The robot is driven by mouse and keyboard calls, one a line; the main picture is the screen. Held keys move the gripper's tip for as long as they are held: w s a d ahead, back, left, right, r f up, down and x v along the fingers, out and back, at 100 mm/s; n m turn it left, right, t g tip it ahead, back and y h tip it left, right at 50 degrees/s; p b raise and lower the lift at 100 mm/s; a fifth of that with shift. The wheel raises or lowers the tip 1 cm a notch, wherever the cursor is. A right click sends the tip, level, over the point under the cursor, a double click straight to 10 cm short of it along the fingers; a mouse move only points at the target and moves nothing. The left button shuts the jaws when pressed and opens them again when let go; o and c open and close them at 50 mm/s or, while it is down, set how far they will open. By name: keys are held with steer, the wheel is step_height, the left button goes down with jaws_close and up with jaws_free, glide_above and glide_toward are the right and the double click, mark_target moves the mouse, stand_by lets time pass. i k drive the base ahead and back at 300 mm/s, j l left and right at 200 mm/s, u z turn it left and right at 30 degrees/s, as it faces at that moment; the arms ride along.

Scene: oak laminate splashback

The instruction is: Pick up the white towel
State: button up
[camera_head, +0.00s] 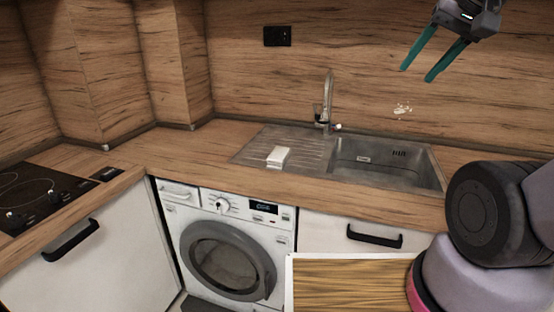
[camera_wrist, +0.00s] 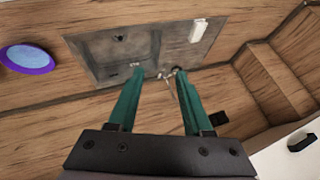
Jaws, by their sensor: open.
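A small white block-like item (camera_head: 278,157), which looks like the folded white towel, lies on the ribbed drainboard left of the sink basin. It also shows in the wrist view (camera_wrist: 199,31) near the top, right of the basin. My gripper (camera_head: 416,74) is high at the upper right of the head view, in front of the splashback and well above and right of the towel. Its two teal fingers (camera_wrist: 160,75) are apart with nothing between them.
The steel sink basin (camera_head: 385,166) and upright tap (camera_head: 328,100) stand right of the towel. A dark cooktop (camera_head: 40,195) is at the left. A washing machine (camera_head: 230,250) sits below the counter. A blue-purple round dish (camera_wrist: 27,58) shows in the wrist view.

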mark_target(277, 160)
steer(key=i+j, duration=0.2)
steer(key=j, duration=0.15)
steer(key=i+j, duration=0.15)
steer(key=j, duration=0.15)
steer(key=i+j, duration=0.2)
steer(key=j, duration=0.15)
steer(key=u, duration=0.05)
